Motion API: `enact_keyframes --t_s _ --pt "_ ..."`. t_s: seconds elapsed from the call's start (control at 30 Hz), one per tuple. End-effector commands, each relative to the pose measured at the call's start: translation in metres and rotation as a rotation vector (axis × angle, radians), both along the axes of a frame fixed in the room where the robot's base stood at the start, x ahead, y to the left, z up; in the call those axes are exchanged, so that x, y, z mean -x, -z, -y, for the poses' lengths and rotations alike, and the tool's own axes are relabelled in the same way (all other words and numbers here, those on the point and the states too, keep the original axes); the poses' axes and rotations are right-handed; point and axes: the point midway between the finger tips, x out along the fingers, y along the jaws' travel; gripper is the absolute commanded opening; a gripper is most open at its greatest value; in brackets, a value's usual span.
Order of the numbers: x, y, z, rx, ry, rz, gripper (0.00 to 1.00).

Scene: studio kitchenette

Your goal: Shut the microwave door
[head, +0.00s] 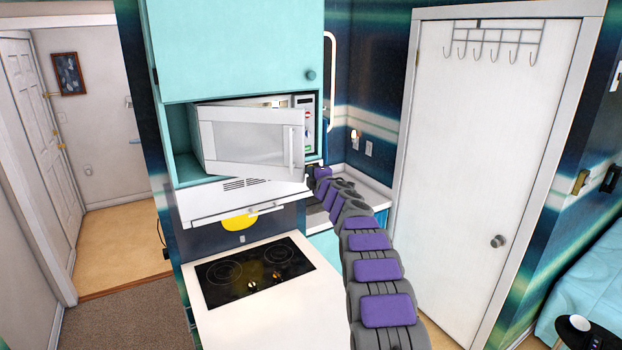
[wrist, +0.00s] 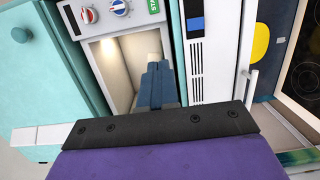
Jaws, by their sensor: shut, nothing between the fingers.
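The white microwave (head: 303,120) sits in a teal cabinet niche, and its control panel stays uncovered. Its door (head: 250,142) stands ajar, swung outward, with a vertical handle (head: 291,150) near its right edge. In the wrist view the microwave's lit interior (wrist: 112,70) shows beside the knobs and green START button. My gripper (wrist: 158,85) is shut and empty, its fingers in front of that opening. In the head view my arm ends at the lower right corner of the door, and the fingers are hidden there. I cannot tell whether they touch the door.
A white range hood (head: 245,193) is below the microwave, with a black cooktop (head: 255,272) under it. The teal upper cabinet (head: 230,50) is above. A counter (head: 365,184) lies behind my arm, and a closed white room door (head: 480,140) is to the right.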

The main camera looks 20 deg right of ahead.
Motion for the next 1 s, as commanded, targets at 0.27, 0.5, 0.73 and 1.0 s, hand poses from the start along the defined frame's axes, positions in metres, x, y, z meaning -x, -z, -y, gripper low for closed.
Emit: enact_keyframes --t_s 0.27,0.5,0.73,1.0 --pt "0.035 0.001 0.028 -0.007 0.009 0.001 0.00" --pt "0.057 0.001 0.038 -0.004 0.006 0.000 0.00" --pt "0.070 -0.002 0.038 0.000 0.009 -0.001 0.00" --pt "0.070 -0.014 -0.009 -0.037 0.152 -0.071 0.00"
